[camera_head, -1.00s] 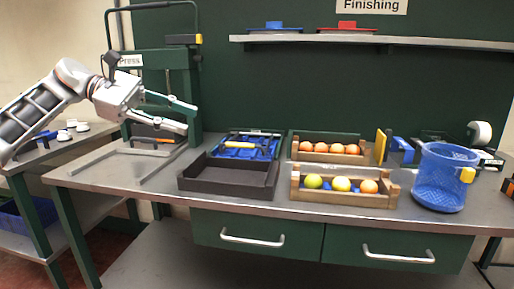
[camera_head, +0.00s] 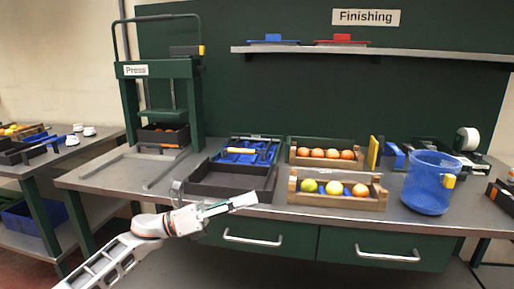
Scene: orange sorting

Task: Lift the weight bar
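The green press (camera_head: 130,98) stands at the left of the workbench, with a "Press" label. A dark arched bar (camera_head: 160,17) runs over its top, and a black block with a yellow end (camera_head: 186,51) sits at its upper right; I cannot tell which is the weight bar. A dark crate (camera_head: 165,144) with orange fruit is under the press plate. My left gripper (camera_head: 245,202) is low in front of the bench edge, pointing right, well away from the press. It is seen edge-on, so its opening is unclear. My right gripper is not in view.
An empty dark tray (camera_head: 232,194) lies on the bench right of the press. Wooden crates (camera_head: 378,202) of fruit and a blue basket (camera_head: 430,185) stand further right. A shelf (camera_head: 380,51) is on the back wall. A side table (camera_head: 70,152) is at the left.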

